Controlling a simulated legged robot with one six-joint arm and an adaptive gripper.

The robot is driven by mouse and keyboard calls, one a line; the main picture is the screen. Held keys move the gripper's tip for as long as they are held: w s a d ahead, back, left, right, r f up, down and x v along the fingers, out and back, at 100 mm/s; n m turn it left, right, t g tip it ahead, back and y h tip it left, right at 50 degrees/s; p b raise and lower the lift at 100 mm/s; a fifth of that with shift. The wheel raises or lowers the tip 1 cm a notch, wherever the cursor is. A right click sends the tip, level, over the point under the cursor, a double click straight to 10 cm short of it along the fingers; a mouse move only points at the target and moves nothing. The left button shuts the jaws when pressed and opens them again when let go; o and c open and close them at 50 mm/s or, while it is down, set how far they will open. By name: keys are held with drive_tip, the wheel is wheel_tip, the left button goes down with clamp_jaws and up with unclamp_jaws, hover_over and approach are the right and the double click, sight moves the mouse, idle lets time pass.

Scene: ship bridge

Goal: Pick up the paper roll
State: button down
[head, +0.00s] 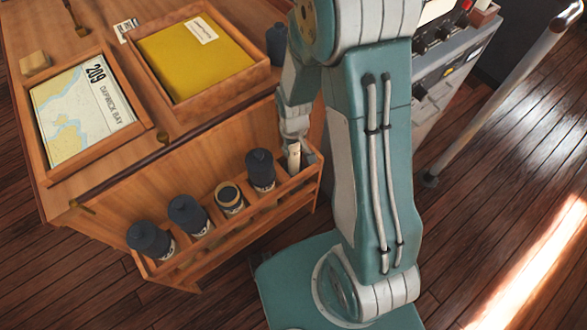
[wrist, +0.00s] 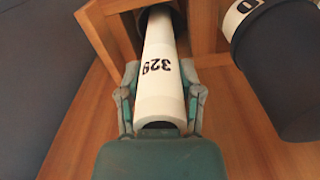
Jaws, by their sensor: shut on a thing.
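The paper roll (wrist: 158,68) is white and marked 329. In the wrist view it lies lengthwise between the two fingers of my gripper (wrist: 160,105), which is shut on its near part. Its far end is at a dark round opening in the wooden rack, and I cannot tell how deep it sits there. In the head view the roll (head: 294,158) shows as a small pale piece at the right end of the rack (head: 222,233).
Dark capped tubes (head: 150,240) and an open one (head: 229,196) stand in the rack beside the roll. One dark tube (wrist: 285,75) is close at right in the wrist view. A chart tray (head: 85,110) and a yellow folder (head: 197,57) lie on the desk above.

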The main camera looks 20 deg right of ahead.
drive_tip(key=shift+s, duration=0.1)
wheel_tip(320, 180, up, 33)
drive_tip(key=shift+r, duration=0.2)
idle(1.1)
